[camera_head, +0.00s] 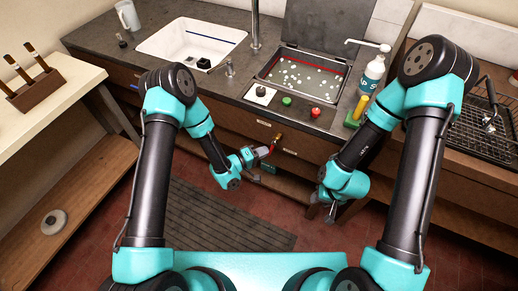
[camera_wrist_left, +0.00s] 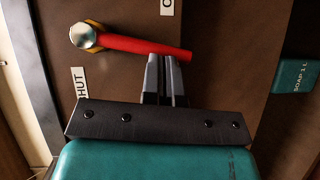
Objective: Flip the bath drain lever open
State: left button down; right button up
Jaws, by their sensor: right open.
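The bath drain lever has a red handle (camera_wrist_left: 140,45) on a round metal pivot (camera_wrist_left: 84,36) in the left wrist view, and it reaches out from the pivot to the right. In the head view the lever (camera_head: 273,143) is on the front of the counter cabinet. My left gripper (camera_head: 264,151) is at the lever. In the left wrist view its fingers (camera_wrist_left: 163,62) are close together, with their tips at the handle's lower edge near its free end; whether they touch cannot be told. My right gripper (camera_head: 328,212) is open and empty, apart to the right.
Above are the bath basin (camera_head: 304,77), green button (camera_head: 287,101) and red button (camera_head: 315,112).

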pick_arm(q)
jog(key=shift+s+d+f+n, duration=0.25)
jog(key=shift+d+f+n, duration=0.05)
jog(key=shift+d, duration=0.3)
dwell(0.4)
jog(key=w+a+f+v, duration=0.1)
jog(key=w+v, duration=0.1)
jog(key=v, duration=1)
jog(key=shift+a, duration=0.6)
